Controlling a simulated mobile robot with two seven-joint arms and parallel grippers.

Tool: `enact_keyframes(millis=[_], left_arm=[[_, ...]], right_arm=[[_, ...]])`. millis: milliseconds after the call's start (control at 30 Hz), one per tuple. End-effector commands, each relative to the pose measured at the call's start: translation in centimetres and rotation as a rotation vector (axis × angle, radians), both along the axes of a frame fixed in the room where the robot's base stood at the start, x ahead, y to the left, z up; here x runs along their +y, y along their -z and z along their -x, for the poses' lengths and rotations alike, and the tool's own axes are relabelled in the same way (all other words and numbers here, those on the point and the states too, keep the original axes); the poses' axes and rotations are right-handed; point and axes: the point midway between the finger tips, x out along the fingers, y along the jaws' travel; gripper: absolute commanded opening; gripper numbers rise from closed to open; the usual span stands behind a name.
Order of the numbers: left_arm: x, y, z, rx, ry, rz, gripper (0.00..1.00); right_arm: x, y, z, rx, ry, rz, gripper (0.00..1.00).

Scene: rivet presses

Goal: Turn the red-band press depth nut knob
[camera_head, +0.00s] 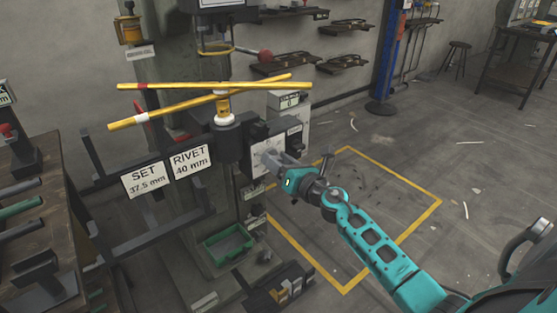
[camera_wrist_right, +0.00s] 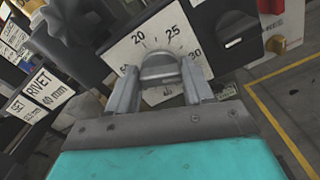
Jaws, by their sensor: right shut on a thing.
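The press stands in the head view with a white dial plate (camera_head: 268,160) on its front box. My right gripper (camera_head: 270,161) reaches this plate from the right. In the right wrist view its two fingers (camera_wrist_right: 160,80) are shut on a grey knob (camera_wrist_right: 159,66) in the middle of the dial plate (camera_wrist_right: 128,50). The dial shows 20, 25 and 30; the knob's lower part is partly hidden between the fingers. A yellow bar with a red band (camera_head: 143,86) crosses the press column above. My left gripper is not in view.
Signs reading SET 37.5 mm (camera_head: 145,180) and RIVET 40 mm (camera_head: 190,161) hang left of the dial. A second dark knob (camera_wrist_right: 236,38) sits right of it. A green tray (camera_head: 228,245) is below.

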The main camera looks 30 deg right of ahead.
Motion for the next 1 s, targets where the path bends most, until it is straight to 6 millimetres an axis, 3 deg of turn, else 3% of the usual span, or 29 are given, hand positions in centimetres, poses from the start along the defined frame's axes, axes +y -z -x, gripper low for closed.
enact_keyframes(millis=[1000], left_arm=[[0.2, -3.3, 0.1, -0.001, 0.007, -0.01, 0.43]], right_arm=[[-0.3, 0.2, 0.0, 0.073, 0.002, -0.924, 0.21]])
